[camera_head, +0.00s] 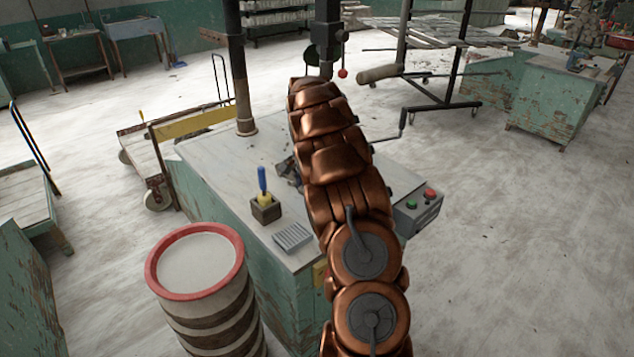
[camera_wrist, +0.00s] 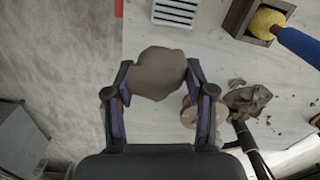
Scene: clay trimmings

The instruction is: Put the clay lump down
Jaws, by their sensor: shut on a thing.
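In the wrist view, a rounded brown-grey clay lump (camera_wrist: 158,72) sits between the fingertips of my gripper (camera_wrist: 159,80). The gripper is shut on it, with one finger at each side. Behind the lump is the pale bench top (camera_wrist: 225,65), near the bench's edge. I cannot tell how high the lump is above it. In the head view my copper-coloured arm reaches over the bench (camera_head: 215,165) and hides the gripper and the lump.
On the bench are a grey ribbed block (camera_head: 293,237), a small box (camera_head: 266,211) with a blue-handled tool, and dark clay scraps (camera_wrist: 247,100). A round tan piece (camera_wrist: 188,117) is partly behind my right finger. A red-rimmed drum (camera_head: 155,275) stands beside the bench.

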